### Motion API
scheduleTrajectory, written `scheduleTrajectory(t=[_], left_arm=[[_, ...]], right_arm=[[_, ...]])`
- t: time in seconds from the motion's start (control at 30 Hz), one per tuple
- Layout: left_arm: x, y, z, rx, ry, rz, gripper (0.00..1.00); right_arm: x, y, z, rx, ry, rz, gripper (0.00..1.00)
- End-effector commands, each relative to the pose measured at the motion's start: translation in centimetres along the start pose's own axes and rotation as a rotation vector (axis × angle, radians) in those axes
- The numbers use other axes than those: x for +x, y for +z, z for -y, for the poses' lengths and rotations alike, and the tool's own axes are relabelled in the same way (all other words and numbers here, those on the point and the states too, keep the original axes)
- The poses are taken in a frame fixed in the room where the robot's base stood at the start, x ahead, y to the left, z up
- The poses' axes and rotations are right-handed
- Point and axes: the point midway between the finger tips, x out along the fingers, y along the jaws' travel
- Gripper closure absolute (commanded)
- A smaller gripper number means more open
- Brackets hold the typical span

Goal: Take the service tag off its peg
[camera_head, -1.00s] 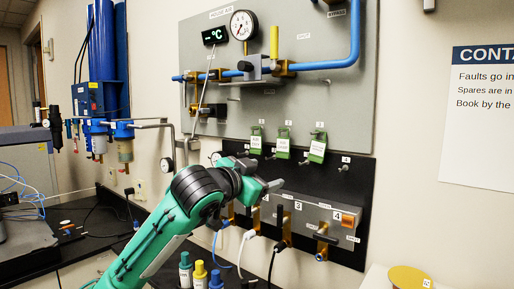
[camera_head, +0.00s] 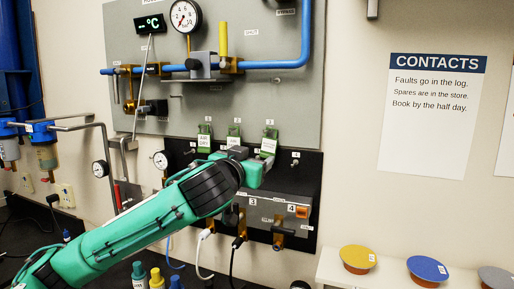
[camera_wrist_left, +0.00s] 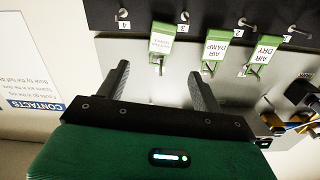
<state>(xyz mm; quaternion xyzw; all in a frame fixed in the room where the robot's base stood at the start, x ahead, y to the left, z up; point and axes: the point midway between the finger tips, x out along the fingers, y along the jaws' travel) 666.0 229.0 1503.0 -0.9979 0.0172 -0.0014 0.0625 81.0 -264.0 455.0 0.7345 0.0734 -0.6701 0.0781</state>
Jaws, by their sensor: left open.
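My right gripper is not in view.
Peg 4 (camera_head: 295,158) is bare. Below the tags is a grey panel with numbered valves (camera_head: 280,205). Above are a blue pipe (camera_head: 275,65) and a gauge (camera_head: 185,16). A pale shelf at lower right holds a yellow-topped disc (camera_head: 358,258) and a blue-topped one (camera_head: 427,269).

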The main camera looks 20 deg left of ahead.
Motion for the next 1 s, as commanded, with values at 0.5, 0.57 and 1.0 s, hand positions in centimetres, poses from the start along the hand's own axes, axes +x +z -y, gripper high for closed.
scheduleTrajectory(t=[0.5,0.57,1.0], left_arm=[[9.6,-0.4,0.1,0.001,-0.002,0.002,0.33],[10.3,-0.3,0.1,0.0,-0.001,0.002,0.33],[11.5,0.0,0.1,0.001,-0.001,0.001,0.33]], right_arm=[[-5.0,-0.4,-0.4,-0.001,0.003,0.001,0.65],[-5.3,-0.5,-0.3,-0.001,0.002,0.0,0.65],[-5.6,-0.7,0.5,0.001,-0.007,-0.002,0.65]])
